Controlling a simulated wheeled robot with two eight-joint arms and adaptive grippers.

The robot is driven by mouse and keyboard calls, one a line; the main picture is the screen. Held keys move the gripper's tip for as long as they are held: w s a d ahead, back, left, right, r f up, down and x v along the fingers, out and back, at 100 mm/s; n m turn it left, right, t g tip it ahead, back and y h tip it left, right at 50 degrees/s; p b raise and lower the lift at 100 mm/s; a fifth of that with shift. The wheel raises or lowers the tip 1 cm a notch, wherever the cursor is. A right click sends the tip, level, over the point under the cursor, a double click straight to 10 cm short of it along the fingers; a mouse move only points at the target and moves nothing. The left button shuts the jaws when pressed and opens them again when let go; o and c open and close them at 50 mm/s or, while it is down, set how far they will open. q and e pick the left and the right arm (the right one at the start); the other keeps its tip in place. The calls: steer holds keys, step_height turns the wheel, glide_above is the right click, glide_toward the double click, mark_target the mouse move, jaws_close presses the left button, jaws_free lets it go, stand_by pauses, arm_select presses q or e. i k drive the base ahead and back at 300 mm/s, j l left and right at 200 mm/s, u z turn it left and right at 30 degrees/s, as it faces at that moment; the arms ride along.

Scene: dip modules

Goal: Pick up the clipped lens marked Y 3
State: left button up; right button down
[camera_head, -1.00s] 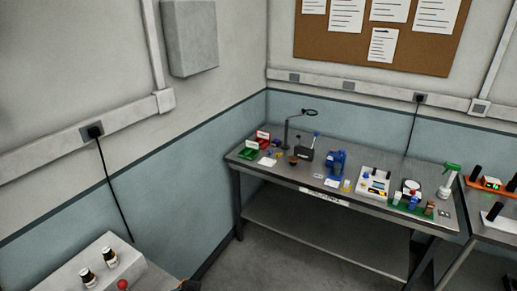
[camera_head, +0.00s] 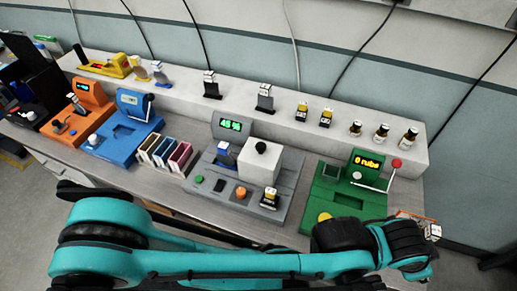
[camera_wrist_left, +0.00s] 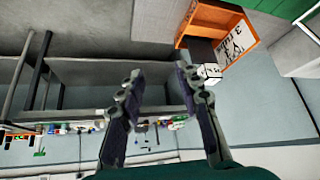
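In the left wrist view an orange tray (camera_wrist_left: 190,22) carries a white label (camera_wrist_left: 235,42) that seems to read "Y 3" and "3 rubs". A white cube tag (camera_wrist_left: 209,71) with dark marks, too small to read, sits by a dark piece (camera_wrist_left: 203,50) at the tray, beyond the right finger; this may be the clipped lens. In the head view the tray's orange edge (camera_head: 412,214) and a white cube (camera_head: 433,231) show at the table's right end. My left gripper (camera_wrist_left: 158,84) is open and empty, near the tray. My right gripper is not in view.
A green station (camera_head: 343,200) reads "0 rubs" and has a red-knobbed lever (camera_head: 396,163). A grey station (camera_head: 215,178) reads "45 %". Clipped pieces with white cube tops (camera_head: 265,90) and several bottles (camera_head: 381,133) stand on the raised back shelf (camera_head: 300,95).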

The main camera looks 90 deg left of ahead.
mark_target(225, 159)
steer(key=k+l+u, duration=0.1)
steer(key=u, duration=3.1)
